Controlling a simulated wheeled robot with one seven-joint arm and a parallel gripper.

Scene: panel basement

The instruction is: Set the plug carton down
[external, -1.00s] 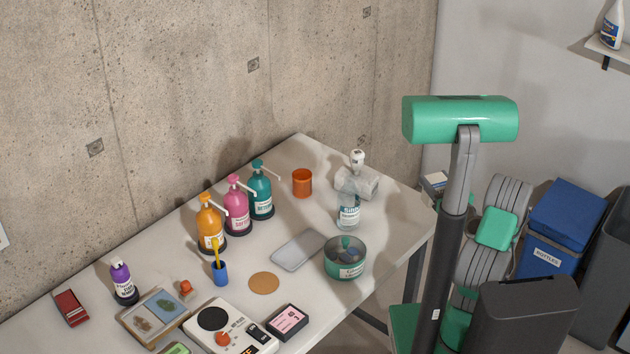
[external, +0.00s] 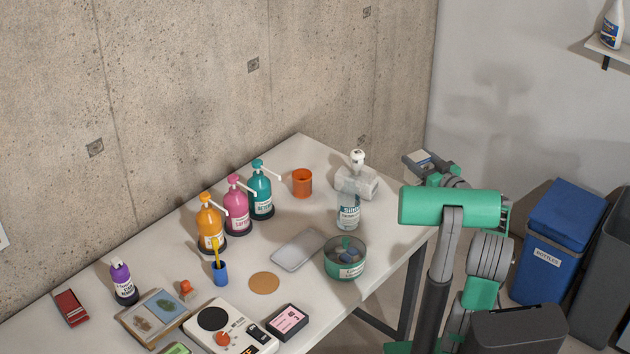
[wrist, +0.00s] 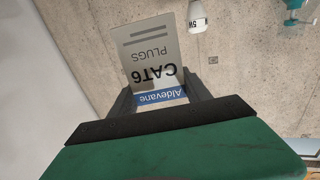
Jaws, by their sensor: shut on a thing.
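The plug carton (wrist: 152,50) is a pale box in the wrist view, lettered "CAT6 PLUGS" with a blue "Aldevane" band, upside down in that picture. My gripper (wrist: 160,97) is shut on it, with one dark finger at each side of the band end. In the external view the carton (external: 424,158) is small and partly covered by my gripper (external: 428,165), beyond the table's far right corner in the picture. My green head hides part of the arm there. Whether the carton touches anything cannot be told.
Bare tabletop shows between the cup and the grey tray (external: 298,250). A blue bin (external: 552,245) stands at right.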

